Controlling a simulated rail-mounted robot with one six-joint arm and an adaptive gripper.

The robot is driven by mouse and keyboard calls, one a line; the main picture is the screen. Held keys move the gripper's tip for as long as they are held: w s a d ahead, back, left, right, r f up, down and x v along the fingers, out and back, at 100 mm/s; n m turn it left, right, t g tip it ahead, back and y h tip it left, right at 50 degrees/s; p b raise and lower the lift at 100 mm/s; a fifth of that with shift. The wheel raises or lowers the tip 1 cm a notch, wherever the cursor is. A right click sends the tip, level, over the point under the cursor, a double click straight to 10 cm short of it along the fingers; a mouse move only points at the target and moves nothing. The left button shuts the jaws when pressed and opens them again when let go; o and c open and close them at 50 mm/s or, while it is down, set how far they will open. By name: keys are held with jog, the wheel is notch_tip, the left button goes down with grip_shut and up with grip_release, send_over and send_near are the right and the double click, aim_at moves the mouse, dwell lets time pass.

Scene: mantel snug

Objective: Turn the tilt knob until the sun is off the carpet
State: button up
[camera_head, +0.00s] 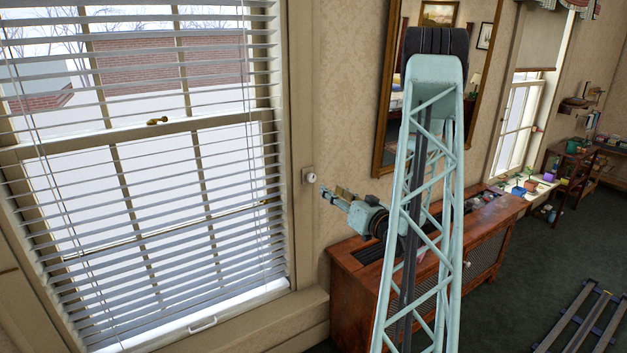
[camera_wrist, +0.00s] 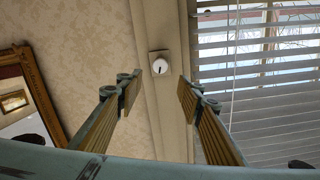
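The tilt knob (camera_head: 311,178) is a small round white knob on a square plate, set on the window's right-hand casing. In the wrist view the knob (camera_wrist: 160,66) sits beyond and between my fingertips, with a dark mark on its face. My gripper (camera_head: 333,194) is to the right of the knob in the head view and apart from it. In the wrist view my gripper (camera_wrist: 156,92) is open and empty, its two fingers spread wide. The blind's slats (camera_head: 150,190) are open, with the outdoors showing between them. The sunlit patch on the carpet is not visible.
A wooden cabinet (camera_head: 350,291) with mesh doors stands below my arm against the wall. A framed mirror (camera_head: 390,100) hangs above it. The windowsill (camera_head: 270,322) juts out below the blind. Dark green carpet (camera_head: 520,262) and rails (camera_head: 585,320) lie at the right.

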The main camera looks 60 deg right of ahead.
aim_at(313, 178)
jog(key=shift+x, duration=6.6)
jog(key=shift+c, duration=0.7)
jog(key=c, duration=0.7)
jog(key=shift+m+b, duration=0.65)
jog(key=shift+m, duration=0.35)
jog(key=o, duration=0.8)
jog(key=shift+o, duration=0.2)
jog(key=shift+s, duration=0.1)
jog(key=v, duration=1.1)
jog(key=shift+s+a, duration=0.2)
jog(key=shift+s, duration=0.15)
